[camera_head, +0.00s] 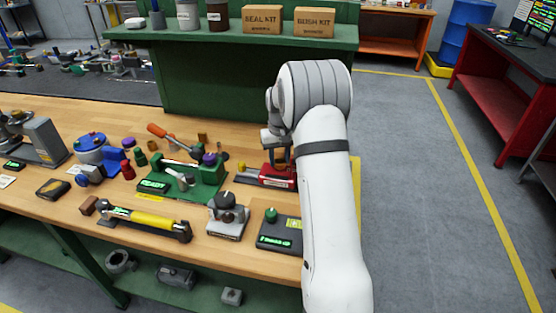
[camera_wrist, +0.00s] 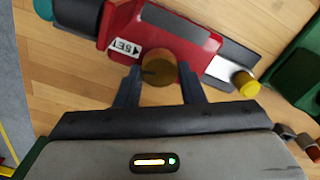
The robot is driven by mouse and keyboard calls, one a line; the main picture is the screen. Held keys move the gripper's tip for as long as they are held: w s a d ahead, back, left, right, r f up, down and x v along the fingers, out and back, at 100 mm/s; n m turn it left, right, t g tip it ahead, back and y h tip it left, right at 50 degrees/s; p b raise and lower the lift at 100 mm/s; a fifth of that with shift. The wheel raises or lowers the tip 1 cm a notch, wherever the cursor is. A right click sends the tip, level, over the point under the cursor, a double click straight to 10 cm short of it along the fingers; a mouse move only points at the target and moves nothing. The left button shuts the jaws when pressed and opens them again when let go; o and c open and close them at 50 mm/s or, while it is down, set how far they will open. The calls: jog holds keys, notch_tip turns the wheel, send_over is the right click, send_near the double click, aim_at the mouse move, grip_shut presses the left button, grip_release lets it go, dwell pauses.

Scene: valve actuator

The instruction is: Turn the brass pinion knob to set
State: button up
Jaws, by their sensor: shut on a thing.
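The red valve actuator (camera_wrist: 180,38) carries a white SET label (camera_wrist: 125,48) with an arrow. The round brass pinion knob (camera_wrist: 159,70) is at its near edge, beside the label, with a dark mark on its face. My gripper (camera_wrist: 159,67) has one finger on each side of the knob and is shut on it. A yellow-tipped rod end (camera_wrist: 246,84) sticks out on the right of the actuator, and a teal round part (camera_wrist: 43,8) is at the left. In the head view the actuator (camera_head: 278,178) is partly hidden behind my arm.
A green READY fixture (camera_head: 200,180) with a lever stands left of the actuator. A grey unit with a black knob (camera_head: 229,215) and a dark box with a green knob (camera_head: 281,232) sit in front.

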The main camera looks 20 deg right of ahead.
aim_at(279, 160)
jog(key=shift+r+m, duration=0.1)
jog(key=shift+m, duration=1.2)
jog(key=shift+w+b, duration=0.1)
jog(key=shift+b, duration=0.2)
jog(key=o, duration=1)
notch_tip(279, 160, up, 8)
jog(key=shift+f+b, duration=0.15)
jog(key=shift+b, duration=0.25)
